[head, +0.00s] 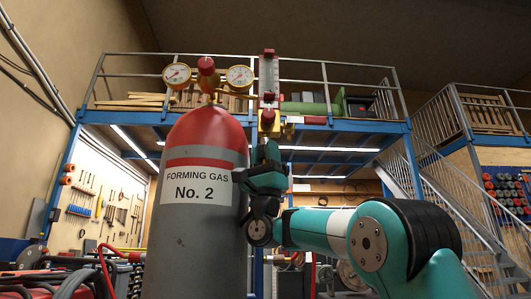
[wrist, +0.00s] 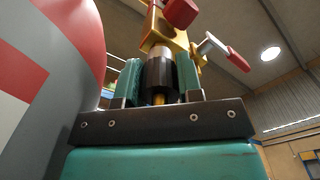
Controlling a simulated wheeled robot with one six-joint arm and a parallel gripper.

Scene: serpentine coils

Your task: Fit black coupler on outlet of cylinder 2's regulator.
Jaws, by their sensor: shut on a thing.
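The grey cylinder 2 (head: 190,235) has a red shoulder and a "FORMING GAS No. 2" label. Its regulator (head: 207,68) carries two round gauges and a red knob, with a clear flowmeter tube (head: 268,78) at its right. A brass outlet block (wrist: 165,27) with red knobs sits below the tube. My gripper (head: 267,150) is upright beneath that block, right of the cylinder. In the wrist view its teal jaws are shut on the black coupler (wrist: 159,73). The coupler stands upright with its top against or just under the brass block; I cannot tell whether it is seated.
The cylinder's curved wall (wrist: 70,60) stands close on the left of my gripper. A red-handled lever (wrist: 222,50) sticks out right of the outlet block. A blue mezzanine (head: 345,130) with railings, stairs (head: 440,205) and a tool board (head: 105,205) are behind.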

